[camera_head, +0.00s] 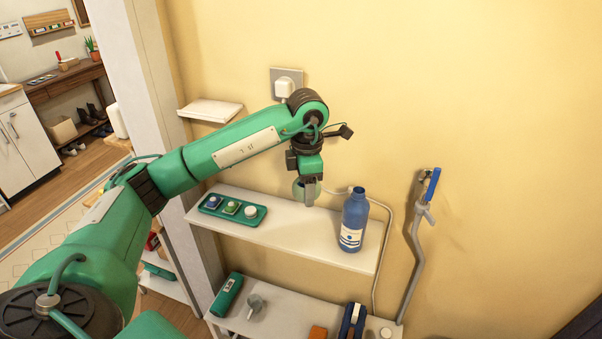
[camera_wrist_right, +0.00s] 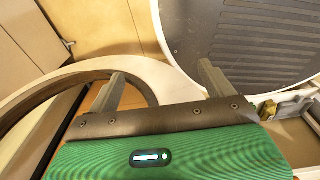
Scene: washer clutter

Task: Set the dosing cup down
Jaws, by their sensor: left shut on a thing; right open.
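My left gripper (camera_head: 309,192) points down at the upper wall shelf (camera_head: 300,229) and is shut on the dosing cup. The dosing cup (camera_head: 297,189) is a small pale greenish cup, partly hidden by the fingers. It is just above or at the shelf's back part; I cannot tell whether it touches. A blue bottle (camera_head: 354,222) with a white label stands on the shelf to the right of the gripper. My right gripper (camera_wrist_right: 163,88) is open with nothing between its fingers, in the right wrist view.
A lower shelf (camera_head: 284,310) holds several items. A grey hose (camera_head: 414,245) hangs on the wall at right. A pale round rim (camera_wrist_right: 75,72) and a dark ribbed panel (camera_wrist_right: 235,40) are near my right gripper.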

